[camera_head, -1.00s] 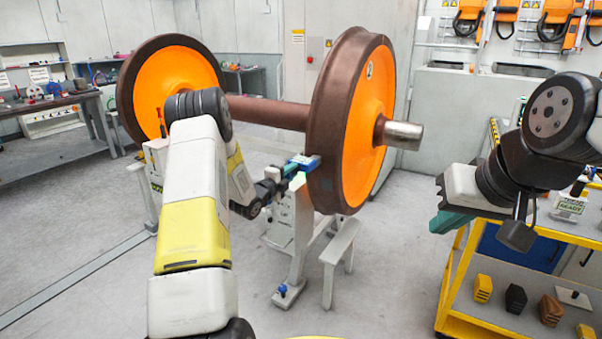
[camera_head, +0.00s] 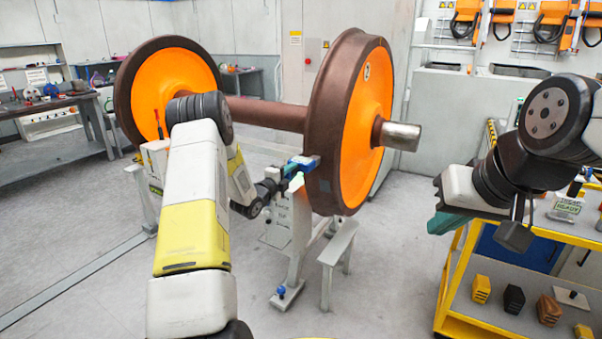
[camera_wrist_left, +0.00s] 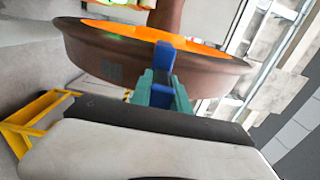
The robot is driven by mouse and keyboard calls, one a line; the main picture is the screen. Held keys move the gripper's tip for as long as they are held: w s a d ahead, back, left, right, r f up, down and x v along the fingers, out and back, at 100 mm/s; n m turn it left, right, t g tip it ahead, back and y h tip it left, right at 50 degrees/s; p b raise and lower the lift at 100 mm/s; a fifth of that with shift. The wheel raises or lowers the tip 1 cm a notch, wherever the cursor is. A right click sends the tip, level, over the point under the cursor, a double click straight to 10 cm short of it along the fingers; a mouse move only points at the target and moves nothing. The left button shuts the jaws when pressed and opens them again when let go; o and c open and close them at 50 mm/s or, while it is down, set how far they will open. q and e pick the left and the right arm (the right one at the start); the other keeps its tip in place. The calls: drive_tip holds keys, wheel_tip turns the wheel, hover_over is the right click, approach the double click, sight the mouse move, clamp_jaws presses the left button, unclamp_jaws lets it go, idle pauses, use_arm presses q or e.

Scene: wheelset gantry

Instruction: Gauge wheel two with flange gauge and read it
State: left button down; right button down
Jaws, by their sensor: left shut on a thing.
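The wheelset stands on a gantry. Its nearer wheel (camera_head: 350,120) has an orange face and brown rim, and its farther wheel (camera_head: 168,88) is at the left. My left gripper (camera_head: 284,172) is shut on a blue gauge (camera_head: 303,163) at the lower rim of the nearer wheel. In the left wrist view the gripper's green fingers (camera_wrist_left: 162,92) hold the blue gauge (camera_wrist_left: 163,62) against or very near the brown rim (camera_wrist_left: 115,58); contact is unclear. No reading can be made out. My right gripper (camera_head: 448,222) is at the right, above the cart; its finger gap is not clear.
A yellow cart (camera_head: 452,290) at the right carries several small blocks on its lower shelf and a small sign (camera_head: 566,207) on top. The grey gantry support (camera_head: 292,225) stands under the nearer wheel. A workbench (camera_head: 55,105) is at the far left. The front floor is open.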

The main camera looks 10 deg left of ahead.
idle(0.4)
use_arm(q)
drive_tip(key=v, duration=0.9)
idle(0.8)
drive_tip(key=shift+d+r, duration=0.1)
drive_tip(key=shift+r, duration=0.05)
